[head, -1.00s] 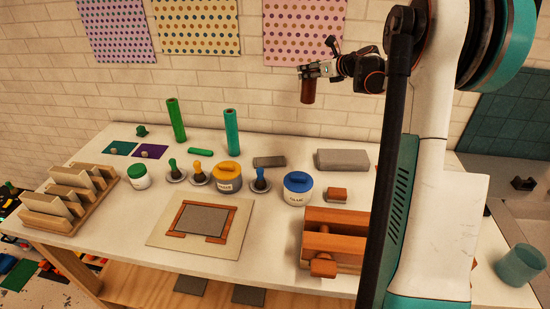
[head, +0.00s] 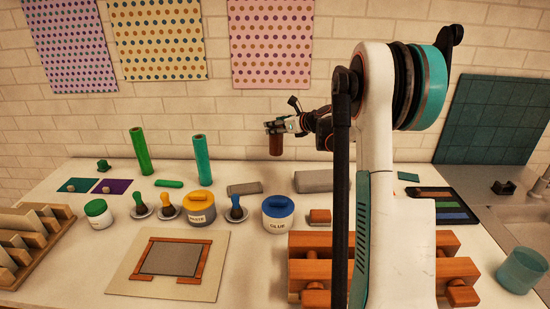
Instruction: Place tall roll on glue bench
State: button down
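My gripper (head: 276,127) is shut on a brown cylinder (head: 276,146), which hangs upright below the fingers. The cylinder appears above the back part of the white bench (head: 255,262), in front of the brick wall; its exact height is hard to tell. A tall green roll (head: 141,151) and a tall teal roll (head: 200,159) stand upright at the back of the bench, left of my gripper. A short green roll (head: 169,183) lies flat between them. A white pot with a blue lid marked as glue (head: 278,215) stands below my gripper in the picture.
Brushes on round stands and a yellow-lidded pot (head: 199,208) fill the middle. Grey blocks (head: 313,181) lie at the back. A framed board (head: 118,276) lies in front, a wooden rack (head: 60,240) at left and a wooden clamp (head: 310,270) at right. A sink is far right.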

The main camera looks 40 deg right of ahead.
aim_at(281, 150)
notch_tip(281, 150, down, 11)
jog(key=b, duration=0.3)
jog(key=shift+r, duration=0.15)
jog(key=c, duration=0.9)
grip_release()
jog(key=shift+o, duration=0.2)
jog(key=p+v, duration=0.3)
jog(key=v, duration=0.9)
